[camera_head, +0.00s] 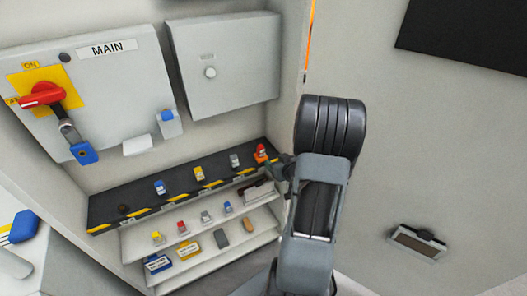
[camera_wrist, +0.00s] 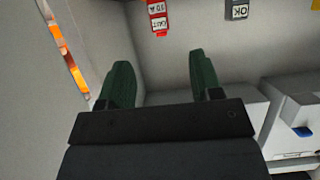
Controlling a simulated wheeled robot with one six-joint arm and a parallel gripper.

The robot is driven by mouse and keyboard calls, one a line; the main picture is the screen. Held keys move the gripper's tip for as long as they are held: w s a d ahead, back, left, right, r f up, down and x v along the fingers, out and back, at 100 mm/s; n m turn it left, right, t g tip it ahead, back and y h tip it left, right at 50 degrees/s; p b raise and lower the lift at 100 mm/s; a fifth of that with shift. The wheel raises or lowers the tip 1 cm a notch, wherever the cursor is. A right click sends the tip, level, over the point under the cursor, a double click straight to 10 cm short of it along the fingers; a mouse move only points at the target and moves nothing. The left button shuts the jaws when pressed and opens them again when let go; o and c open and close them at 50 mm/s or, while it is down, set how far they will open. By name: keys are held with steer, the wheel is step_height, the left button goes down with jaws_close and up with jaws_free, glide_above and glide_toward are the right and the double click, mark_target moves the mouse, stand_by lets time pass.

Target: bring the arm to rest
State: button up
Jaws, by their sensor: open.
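My gripper (camera_wrist: 161,82) shows in the wrist view with its two green fingers wide apart and nothing between them. In the head view my arm stands folded in the middle right. The gripper end is mostly hidden there, with a dark part of it beside the right end of the shelves. No thing is held.
Left of my arm, a stepped shelf rack (camera_head: 130,248) holds several small padlocks and boxes. Above it are a grey MAIN switch box (camera_head: 120,85) with a red handle (camera_head: 42,96) and blue padlock (camera_head: 84,153), and a grey cabinet (camera_head: 235,95).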

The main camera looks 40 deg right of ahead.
steer(key=shift+f, duration=0.1)
steer(key=s+d+f+m+g+h, duration=0.2)
steer(key=s+d+f+g, duration=0.1)
steer(key=s+f+g, duration=0.25)
steer(key=s+a+r+g+p, duration=0.1)
steer(key=s+a+r+g, duration=0.2)
steer(key=a+r+g, duration=0.15)
steer(key=s+a+r+n+y+p, duration=0.1)
steer(key=s+a+r+n+y, duration=0.1)
steer(key=a+r, duration=0.7)
steer(key=s+a+r+n+y+p, duration=0.1)
steer(key=a+r+p, duration=0.1)
steer(key=a+r, duration=0.7)
steer(key=a, duration=0.6)
steer(key=shift+s+n+y, duration=0.4)
steer(key=shift+d+r, duration=0.1)
